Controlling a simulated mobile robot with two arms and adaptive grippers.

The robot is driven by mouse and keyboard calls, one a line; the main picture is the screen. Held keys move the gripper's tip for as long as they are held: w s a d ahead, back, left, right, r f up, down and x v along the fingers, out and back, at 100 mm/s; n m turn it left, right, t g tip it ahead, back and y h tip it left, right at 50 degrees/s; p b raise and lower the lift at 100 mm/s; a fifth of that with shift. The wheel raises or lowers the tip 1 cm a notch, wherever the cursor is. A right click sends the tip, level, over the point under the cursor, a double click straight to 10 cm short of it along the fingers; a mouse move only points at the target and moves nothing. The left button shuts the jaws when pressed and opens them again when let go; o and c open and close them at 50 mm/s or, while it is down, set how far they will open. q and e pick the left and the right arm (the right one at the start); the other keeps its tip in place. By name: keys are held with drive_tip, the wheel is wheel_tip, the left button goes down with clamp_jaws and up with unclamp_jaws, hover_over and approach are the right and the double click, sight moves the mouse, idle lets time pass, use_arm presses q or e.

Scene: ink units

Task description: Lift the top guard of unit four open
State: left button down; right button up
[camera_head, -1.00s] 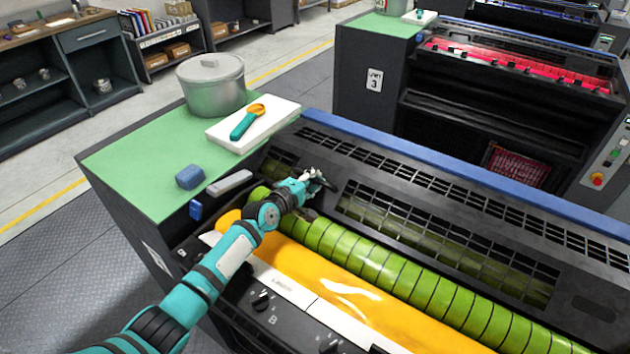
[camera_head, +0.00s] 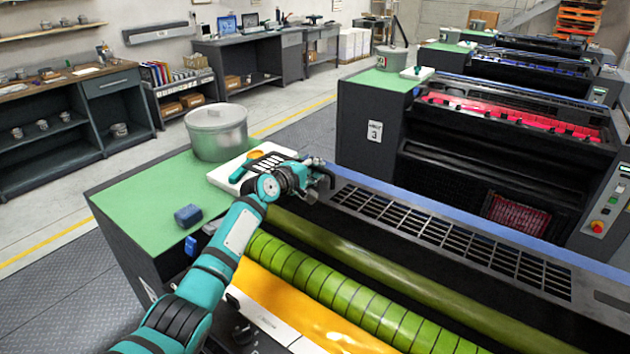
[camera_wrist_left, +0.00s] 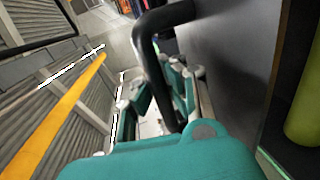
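The near press is in front of me in the head view; its own number is not readable. Its top guard (camera_head: 450,238), a black panel with a grid of slots, is swung up and back, and the rollers below are uncovered. My left gripper (camera_head: 318,182) is at the guard's left end. In the left wrist view a bent black handle bar (camera_wrist_left: 150,45) runs between the teal fingers (camera_wrist_left: 163,100), which are closed around it. A dark panel (camera_wrist_left: 232,60) rises beside the bar. My right gripper is not in view.
A green striped roller (camera_head: 320,284) and a dark olive roller (camera_head: 400,275) lie open below the guard. The green side top holds a lidded pot (camera_head: 217,132), a blue block (camera_head: 188,215) and a white tray (camera_head: 225,178). Unit 3 (camera_head: 374,132) stands behind.

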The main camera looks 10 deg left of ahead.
use_arm(q)
drive_tip(key=shift+w+r, duration=0.3)
drive_tip(key=shift+r, duration=0.3)
drive_tip(key=shift+w+r, duration=0.1)
drive_tip(key=shift+r, duration=0.05)
drive_tip(key=shift+w+r, duration=0.1)
drive_tip(key=c, duration=1.3)
unclamp_jaws()
drive_tip(key=shift+s, duration=0.4)
drive_tip(key=shift+w, duration=0.1)
drive_tip(key=v, duration=1.2)
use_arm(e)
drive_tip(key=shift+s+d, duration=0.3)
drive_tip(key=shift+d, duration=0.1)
